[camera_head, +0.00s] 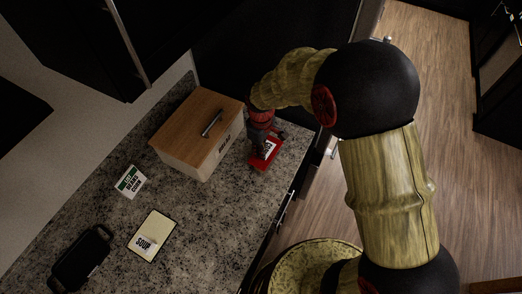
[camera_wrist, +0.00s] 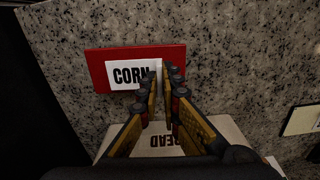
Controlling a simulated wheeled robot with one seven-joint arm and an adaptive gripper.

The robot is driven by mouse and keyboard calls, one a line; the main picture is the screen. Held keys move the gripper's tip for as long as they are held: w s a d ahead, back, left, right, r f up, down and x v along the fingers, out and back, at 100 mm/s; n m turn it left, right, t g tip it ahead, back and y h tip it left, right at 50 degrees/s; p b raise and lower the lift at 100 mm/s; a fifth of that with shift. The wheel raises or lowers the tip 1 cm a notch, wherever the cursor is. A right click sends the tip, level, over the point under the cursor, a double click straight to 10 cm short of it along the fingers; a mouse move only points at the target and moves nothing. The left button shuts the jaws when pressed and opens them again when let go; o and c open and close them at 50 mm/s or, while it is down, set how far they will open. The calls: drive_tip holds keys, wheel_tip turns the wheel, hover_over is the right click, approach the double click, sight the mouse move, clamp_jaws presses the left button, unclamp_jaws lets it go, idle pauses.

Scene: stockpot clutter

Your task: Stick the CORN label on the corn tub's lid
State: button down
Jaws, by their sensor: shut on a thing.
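The corn tub's red lid (camera_head: 256,164) is on the counter beside the bread box, and it shows as a red rectangle in the wrist view (camera_wrist: 95,70). The white CORN label (camera_wrist: 130,74) appears over the lid, text readable, its right end at my fingers; it also shows in the head view (camera_head: 267,149). My gripper (camera_wrist: 162,72) is shut on the label's right end, right at the lid. The fingers hide that end. I cannot tell whether the label touches the lid.
A cream bread box (camera_head: 189,173) with a wooden lid stands close to the left of my gripper. A green-and-white card (camera_head: 131,181), a pale SOUP-labelled item (camera_head: 153,228) and a black object (camera_head: 82,260) are further left. The counter's front edge is close on the right.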

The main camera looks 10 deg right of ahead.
drive_tip(key=shift+f+b, duration=0.3)
drive_tip(key=shift+f, duration=0.3)
idle(0.4)
drive_tip(key=c, duration=2)
unclamp_jaws()
drive_tip(key=shift+o, duration=0.4)
drive_tip(key=shift+r+p, duration=1.95)
drive_tip(key=shift+r, duration=1.1)
